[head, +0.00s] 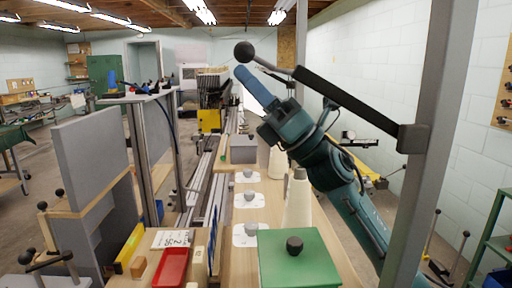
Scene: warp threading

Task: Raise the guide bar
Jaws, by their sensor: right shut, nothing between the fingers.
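The guide bar (345,99) appears to be the dark bar with a thinner rod and a round black knob (244,52). It is fixed by a bracket to a grey upright post (428,140) and slopes up to the left, knob end highest. My right gripper (241,72) comes in from the lower right. Its blue fingers are shut and empty, with tips just below the knob in the picture. I cannot tell whether they touch the knob or rod. The bar crosses the picture just above my right wrist. My left gripper is not in view.
A wooden bench holds a green box (300,259) with a dark knob, pale cones (299,205) and white cards (248,201) with grey knobs. A red tray (173,267) lies at the front left. Grey panels (92,170) stand at left. Space above the bench's middle is open.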

